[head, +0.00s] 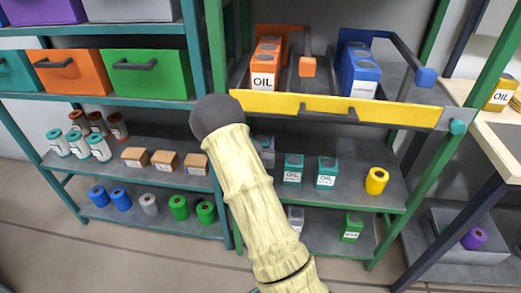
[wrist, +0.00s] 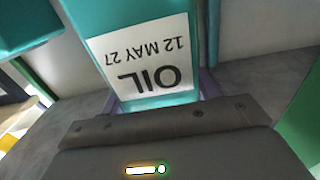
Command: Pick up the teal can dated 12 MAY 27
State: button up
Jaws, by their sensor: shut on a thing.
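A teal can (wrist: 150,102) fills the middle of the wrist view, upside down in the picture, with a white label reading OIL and 12 MAY 27. My gripper (wrist: 160,95) is shut on this can, with purple-grey finger edges showing at both its sides. Another teal object (wrist: 25,25) shows at the upper left of the wrist view. In the head view, two teal OIL cans (head: 292,170) (head: 326,172) stand on the middle shelf; their dates are too small to read.
A yellow-fronted shelf (head: 335,107) with orange and blue oil cans is above. A yellow roll (head: 377,181) stands to the right on the middle shelf, and a green can (head: 351,227) below. Green posts (head: 217,60) flank the shelves.

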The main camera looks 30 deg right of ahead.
jog(key=shift+r, duration=0.9)
